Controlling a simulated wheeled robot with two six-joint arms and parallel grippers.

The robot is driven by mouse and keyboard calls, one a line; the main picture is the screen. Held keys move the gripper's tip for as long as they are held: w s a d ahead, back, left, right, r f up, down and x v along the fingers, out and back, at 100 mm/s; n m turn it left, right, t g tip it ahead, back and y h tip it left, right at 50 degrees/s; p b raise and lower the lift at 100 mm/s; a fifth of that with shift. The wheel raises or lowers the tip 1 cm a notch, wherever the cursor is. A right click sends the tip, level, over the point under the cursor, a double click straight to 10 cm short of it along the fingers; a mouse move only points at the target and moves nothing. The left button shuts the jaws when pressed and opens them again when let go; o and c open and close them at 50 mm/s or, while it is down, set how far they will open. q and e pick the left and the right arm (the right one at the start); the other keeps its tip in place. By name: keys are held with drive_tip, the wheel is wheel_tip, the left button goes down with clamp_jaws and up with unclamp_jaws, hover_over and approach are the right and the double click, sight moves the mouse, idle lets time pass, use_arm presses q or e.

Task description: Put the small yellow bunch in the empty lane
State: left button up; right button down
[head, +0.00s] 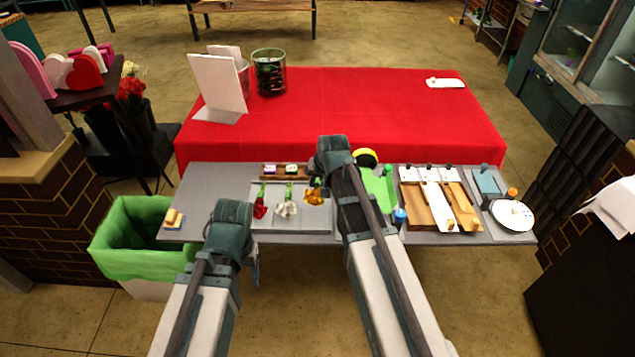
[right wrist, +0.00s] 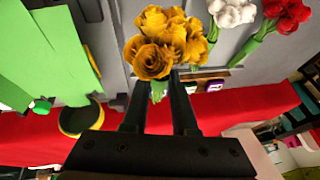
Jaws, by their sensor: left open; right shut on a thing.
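My right gripper (right wrist: 160,82) is shut on the green stem of the yellow bunch (right wrist: 165,42). The bunch's orange-yellow heads also show in the head view (head: 314,196), left of my right arm. The red bunch (head: 261,207) and the white bunch (head: 287,208) lie side by side on a pale grey mat (head: 262,222), left of the yellow one. Both also show at the top right of the right wrist view. I cannot tell from these views which lane is empty. My left gripper (head: 240,235) is open near the table's front edge; its fingers are mostly hidden.
A small wooden rack (head: 272,172) stands behind the bunches. Green sheets (head: 377,188) and a yellow-rimmed dark roll (right wrist: 82,118) lie right of my right arm. A board with brown and white strips (head: 413,208) and a white plate (head: 512,214) are further right. A green-lined bin (head: 118,240) stands left.

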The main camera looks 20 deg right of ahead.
drive_tip(key=shift+f+b, duration=2.55)
drive_tip(key=shift+f, duration=0.35)
drive_tip(key=shift+f, duration=0.25)
drive_tip(key=shift+c, duration=1.1)
unclamp_jaws()
drive_tip(key=shift+r, duration=0.1)
wheel_tip(320, 180, up, 7)
drive_tip(key=p, duration=0.6)
drive_tip(key=shift+p, duration=0.3)
